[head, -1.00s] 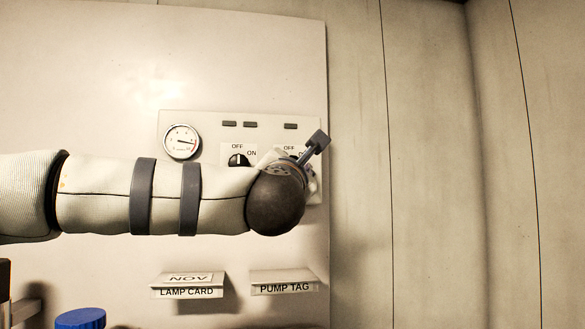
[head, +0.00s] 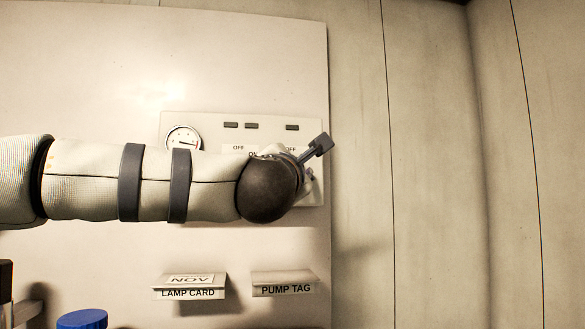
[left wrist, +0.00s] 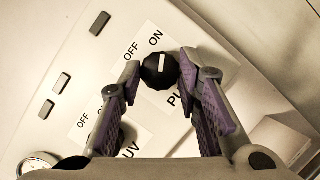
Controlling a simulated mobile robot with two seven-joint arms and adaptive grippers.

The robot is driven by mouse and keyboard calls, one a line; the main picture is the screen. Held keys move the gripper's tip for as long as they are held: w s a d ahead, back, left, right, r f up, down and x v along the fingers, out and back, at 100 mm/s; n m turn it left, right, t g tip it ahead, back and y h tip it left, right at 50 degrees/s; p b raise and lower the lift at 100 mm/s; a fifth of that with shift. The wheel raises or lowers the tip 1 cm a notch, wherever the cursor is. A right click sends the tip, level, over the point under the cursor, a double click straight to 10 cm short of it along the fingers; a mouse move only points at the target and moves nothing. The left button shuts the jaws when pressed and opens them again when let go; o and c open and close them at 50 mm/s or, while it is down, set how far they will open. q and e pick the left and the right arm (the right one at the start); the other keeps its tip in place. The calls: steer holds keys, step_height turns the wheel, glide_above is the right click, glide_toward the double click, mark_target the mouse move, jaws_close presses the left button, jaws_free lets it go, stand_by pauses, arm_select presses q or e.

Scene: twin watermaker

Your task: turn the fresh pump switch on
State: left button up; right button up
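The fresh pump switch (left wrist: 159,72), a round black knob with a white mark, is on the pale panel between OFF and ON labels; a partly covered label starts with "PU". The mark is on the knob's upper side in the left wrist view; I cannot tell its exact setting. My left gripper (left wrist: 160,66) has its purple-padded fingers on either side of the knob, apart, with its tips close to it. Contact is not clear. In the head view my left wrist hides the knob and most of the gripper. My right gripper is not in view.
A round gauge (head: 184,138) and several dark indicators (head: 292,127) sit on the panel. Below are the LAMP CARD holder (head: 188,292) and PUMP TAG holder (head: 286,289). A blue lid (head: 82,319) is at lower left.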

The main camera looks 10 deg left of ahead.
arm_select(q)
steer(key=o, duration=0.3)
steer(key=shift+o, duration=0.2)
steer(key=v, duration=1.2)
